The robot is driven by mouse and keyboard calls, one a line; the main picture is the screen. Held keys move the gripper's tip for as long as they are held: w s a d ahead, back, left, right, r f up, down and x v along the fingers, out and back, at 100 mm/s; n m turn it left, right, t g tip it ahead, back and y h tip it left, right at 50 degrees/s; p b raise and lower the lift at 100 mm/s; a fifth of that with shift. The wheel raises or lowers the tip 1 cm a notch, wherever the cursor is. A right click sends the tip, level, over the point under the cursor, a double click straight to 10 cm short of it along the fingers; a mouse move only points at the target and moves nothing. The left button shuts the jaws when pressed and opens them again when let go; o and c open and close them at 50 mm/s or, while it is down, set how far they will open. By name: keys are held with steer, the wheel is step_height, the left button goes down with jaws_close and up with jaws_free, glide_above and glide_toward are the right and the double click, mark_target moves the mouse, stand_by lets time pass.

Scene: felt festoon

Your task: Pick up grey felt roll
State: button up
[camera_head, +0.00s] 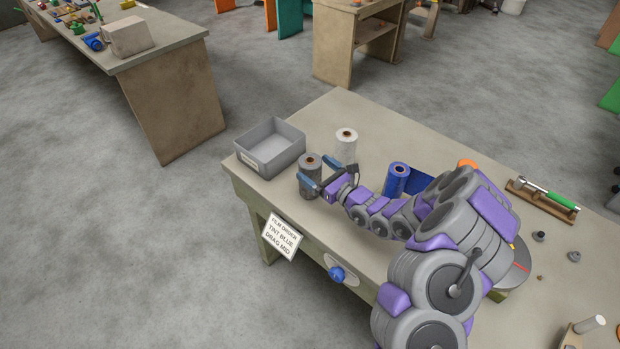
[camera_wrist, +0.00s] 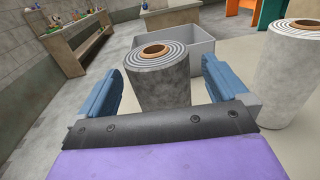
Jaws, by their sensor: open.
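The grey felt roll (camera_head: 310,174) stands upright on the workbench, next to the grey bin, with a brown core at its top. In the wrist view the grey felt roll (camera_wrist: 160,80) stands between the two blue fingers. My gripper (camera_head: 316,173) is open, with a finger on each side of the roll. In the wrist view my gripper (camera_wrist: 168,85) shows a gap between the left finger and the roll; the right finger is close to it, and I cannot tell if they touch. The roll's lower part is hidden behind the gripper's palm.
A white roll (camera_head: 346,146) stands just behind and right. A blue roll (camera_head: 397,180) stands beside my arm. An open grey bin (camera_head: 270,147) sits at the bench's left corner. A sign (camera_head: 282,237) hangs on the front edge. A green-handled tool (camera_head: 548,194) lies at right.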

mark_target(306, 161)
steer(key=x, duration=0.2)
steer(key=b+x, duration=0.1)
steer(key=x, duration=0.2)
steer(key=shift+s+r, duration=0.1)
steer(key=shift+r, duration=0.1)
steer(key=shift+c, duration=0.3)
steer(key=c, duration=1.7)
